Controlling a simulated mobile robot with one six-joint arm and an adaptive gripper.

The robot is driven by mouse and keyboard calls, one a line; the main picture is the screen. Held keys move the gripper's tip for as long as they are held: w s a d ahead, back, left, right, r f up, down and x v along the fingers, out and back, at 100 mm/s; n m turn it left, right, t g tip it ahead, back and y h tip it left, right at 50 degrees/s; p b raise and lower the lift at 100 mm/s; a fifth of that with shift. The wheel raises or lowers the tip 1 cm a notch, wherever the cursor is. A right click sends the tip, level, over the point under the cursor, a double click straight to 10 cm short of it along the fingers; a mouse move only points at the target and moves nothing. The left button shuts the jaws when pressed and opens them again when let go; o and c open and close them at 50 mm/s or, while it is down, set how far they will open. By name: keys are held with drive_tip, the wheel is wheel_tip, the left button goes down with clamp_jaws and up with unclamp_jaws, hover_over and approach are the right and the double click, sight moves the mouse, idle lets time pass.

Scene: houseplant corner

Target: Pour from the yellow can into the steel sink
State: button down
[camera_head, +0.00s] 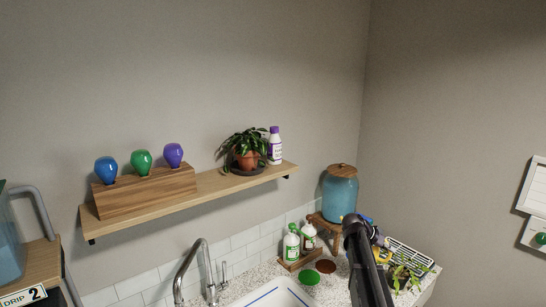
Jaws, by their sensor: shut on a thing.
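My arm rises from the bottom edge, right of centre, and its dark upper end covers part of the counter. My gripper (376,238) shows only in part beside it, small and dark. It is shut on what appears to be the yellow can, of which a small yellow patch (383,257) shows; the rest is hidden. The can's tilt and spout cannot be made out. The sink (272,297) is cut by the bottom edge, below the faucet (197,268). Only a pale area with a blue line shows there.
White-and-green bottles (292,243) stand in a wooden holder near a green disc (310,277) and a brown disc (326,267). A blue jar (340,195) stands on a wooden stand behind my arm. Leafy plants (404,277) lie right. A wall shelf (218,187) holds bulbs, a plant and a bottle.

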wheel_tip(320, 180, down, 11)
drive_tip(key=b, duration=0.9)
drive_tip(key=shift+r+b, duration=0.2)
drive_tip(key=shift+b, duration=0.2)
drive_tip(key=shift+r, duration=0.1)
wheel_tip(320, 180, up, 14)
drive_tip(key=p, duration=1.4)
drive_tip(key=shift+r, duration=0.1)
wheel_tip(320, 180, down, 14)
drive_tip(key=b, duration=1.4)
drive_tip(key=shift+f, duration=0.2)
drive_tip(key=s+d+r+n+p, duration=0.1)
drive_tip(key=s+d+r+p, duration=0.3)
drive_tip(key=r+p, duration=0.15)
drive_tip(key=s+d+f+n+t+b, duration=0.2)
drive_tip(key=s+d+f+t+b, duration=0.1)
drive_tip(key=s+d+f+b, duration=0.6)
drive_tip(key=s+d, duration=0.2)
drive_tip(key=s, duration=0.1)
drive_tip(key=shift+d+f+n+y, duration=0.2)
drive_tip(key=shift+d+n+y, duration=0.05)
drive_tip(key=shift+n+y, duration=0.05)
